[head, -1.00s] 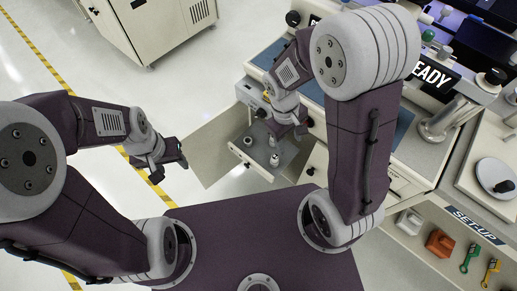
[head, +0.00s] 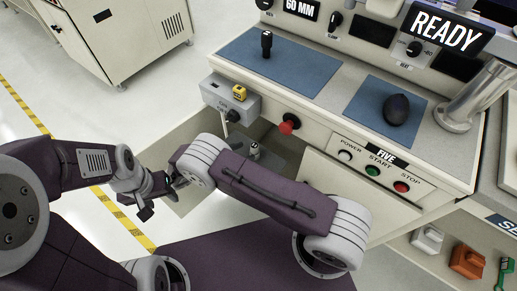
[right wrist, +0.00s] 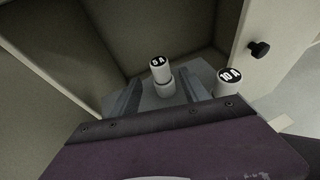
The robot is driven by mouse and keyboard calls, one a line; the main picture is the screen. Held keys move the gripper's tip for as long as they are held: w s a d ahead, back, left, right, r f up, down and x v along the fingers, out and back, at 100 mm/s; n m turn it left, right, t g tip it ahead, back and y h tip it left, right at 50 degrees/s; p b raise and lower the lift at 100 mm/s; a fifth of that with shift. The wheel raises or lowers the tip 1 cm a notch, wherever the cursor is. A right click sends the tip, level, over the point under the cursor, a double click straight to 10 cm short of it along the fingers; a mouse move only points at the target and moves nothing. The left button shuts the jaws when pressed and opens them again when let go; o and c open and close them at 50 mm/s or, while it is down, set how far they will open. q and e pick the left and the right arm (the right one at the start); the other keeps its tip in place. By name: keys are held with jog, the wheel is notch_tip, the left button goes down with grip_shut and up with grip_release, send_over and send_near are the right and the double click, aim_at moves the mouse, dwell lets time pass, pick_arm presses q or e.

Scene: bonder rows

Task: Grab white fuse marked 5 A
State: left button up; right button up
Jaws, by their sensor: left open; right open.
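The white fuse marked 5 A (right wrist: 163,80) stands upright in the right wrist view, its black-and-white label on top. My right gripper (right wrist: 158,86) is open, with a finger on either side of that fuse; I cannot tell whether they touch it. A second white fuse marked 10 A (right wrist: 229,80) stands to the right, outside the fingers. In the head view one fuse (head: 254,150) shows in the open drawer, its marking too small to read, and my right gripper is hidden behind my own arm. My left gripper (head: 160,198) is open and empty, left of the drawer.
The drawer walls (right wrist: 220,25) rise close around the fuses. A black knob (right wrist: 259,49) is on the panel at right. Above the drawer are a grey switch box (head: 228,98) and a red knob (head: 287,126).

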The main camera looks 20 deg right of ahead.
aim_at(250, 154)
jog(key=shift+d+f, duration=0.1)
jog(key=shift+d, duration=0.2)
jog(key=x, duration=0.3)
jog(key=shift+w+f+b, duration=0.1)
jog(key=shift+b, duration=0.3)
jog(key=x, duration=0.2)
jog(key=b+x, duration=0.1)
jog(key=x, duration=0.2)
jog(key=shift+d+r, duration=0.15)
jog(key=shift+r, duration=0.15)
jog(key=shift+c, duration=0.3)
grip_shut()
